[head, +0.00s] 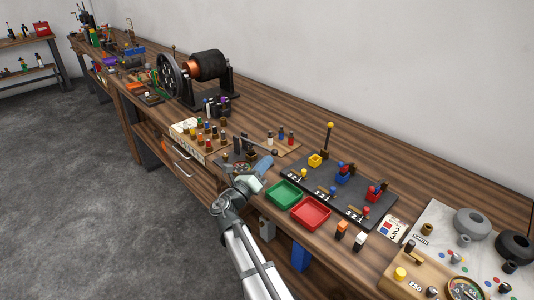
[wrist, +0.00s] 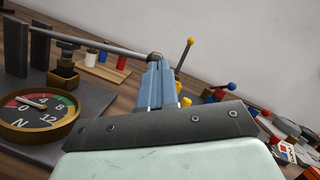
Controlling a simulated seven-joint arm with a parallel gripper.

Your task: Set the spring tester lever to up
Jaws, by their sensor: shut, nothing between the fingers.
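The spring tester has a round brass-rimmed gauge (wrist: 40,115) marked N, on a dark base plate at the left of the wrist view. Its grey lever (wrist: 100,42) runs from the dark posts (wrist: 40,48) toward the right, close to level, and ends in a dark knob (wrist: 154,57). In the head view the lever (head: 262,147) shows above the gauge (head: 242,167). My gripper (head: 265,163) has blue fingers, shut and empty. In the wrist view the fingertips (wrist: 159,66) are right at the knob; I cannot tell whether they touch it.
A green tray (head: 285,194) and a red tray (head: 311,213) lie right of my gripper. Behind them is a dark board (head: 330,190) with coloured levers, one tall with a yellow ball. A rack of small bottles (head: 190,128) stands to the left, near a large dynamo (head: 207,66).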

